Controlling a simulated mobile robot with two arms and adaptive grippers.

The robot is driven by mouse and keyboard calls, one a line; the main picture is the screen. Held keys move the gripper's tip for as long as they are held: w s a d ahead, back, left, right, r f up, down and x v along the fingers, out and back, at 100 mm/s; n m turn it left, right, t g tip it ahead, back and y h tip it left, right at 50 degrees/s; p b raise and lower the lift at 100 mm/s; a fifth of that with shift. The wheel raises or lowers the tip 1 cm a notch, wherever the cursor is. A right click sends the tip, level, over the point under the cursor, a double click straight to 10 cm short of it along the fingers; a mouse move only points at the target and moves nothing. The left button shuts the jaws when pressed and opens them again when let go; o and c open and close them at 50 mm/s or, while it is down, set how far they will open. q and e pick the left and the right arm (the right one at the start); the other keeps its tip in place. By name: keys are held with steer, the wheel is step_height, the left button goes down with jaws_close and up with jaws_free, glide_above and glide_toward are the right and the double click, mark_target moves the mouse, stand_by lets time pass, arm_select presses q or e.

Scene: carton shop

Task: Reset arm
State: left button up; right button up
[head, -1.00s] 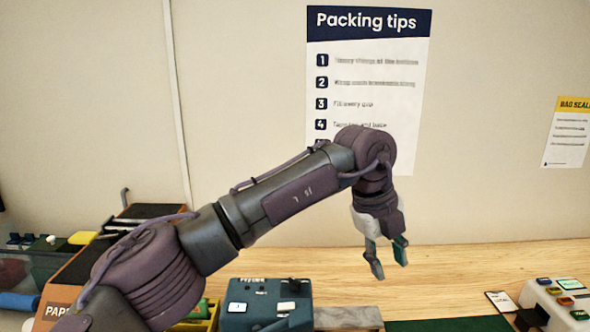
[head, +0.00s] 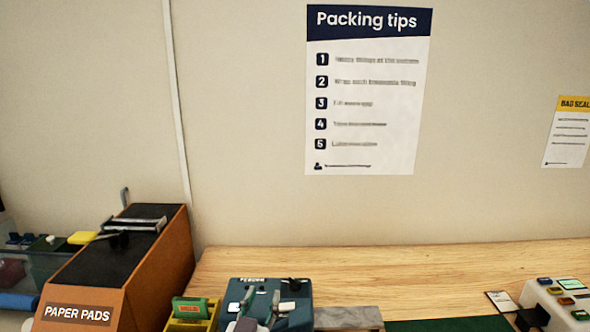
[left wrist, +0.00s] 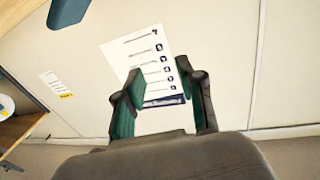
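My left gripper (head: 262,298) shows at the bottom edge of the head view, in front of a teal machine (head: 296,291). Only its fingers and a little of its pale body show there. In the left wrist view the left gripper (left wrist: 160,75) has its two fingers apart, with nothing between them but the distant wall and poster (left wrist: 145,50). My right gripper is in neither view.
An orange-brown paper pads box (head: 150,270) stands at left. A yellow bin (head: 190,322) with a green item sits beside it. A white machine with coloured buttons (head: 562,302) is at right. The wooden surface (head: 420,262) behind is clear.

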arm_select(q)
steer(key=s+a+f+n+g+y, duration=0.1)
steer(key=s+a+f+g, duration=0.15)
steer(key=f, duration=0.25)
steer(key=s+a+f+g+y, duration=0.1)
steer(key=s+a+f+g, duration=0.1)
steer(key=s+a+f, duration=0.25)
steer(key=s+a+f+g, duration=0.2)
steer(key=s+f+g, duration=0.15)
steer(key=s, duration=0.45)
steer(key=s+a+f+g+y, duration=0.1)
steer(key=s+a+f+g, duration=0.2)
steer(key=s+f, duration=0.35)
steer(key=s+a+f+g, duration=0.2)
steer(key=s+f+g, duration=0.15)
steer(key=s, duration=0.55)
step_height(320, 180, down, 36)
steer(key=s+g+b, duration=0.1)
steer(key=s+b, duration=0.1)
steer(key=b, duration=0.9)
steer(key=s+a+f+b, duration=0.1)
steer(key=s+f+b, duration=0.2)
steer(key=s+f, duration=0.5)
steer(key=s+a+f+m+g+b, duration=0.1)
steer(key=s+f+b, duration=0.3)
steer(key=s+f, duration=0.4)
step_height(320, 180, down, 8)
steer(key=shift+a+r, duration=0.15)
steer(key=shift+a, duration=0.4)
steer(key=shift+g, duration=0.25)
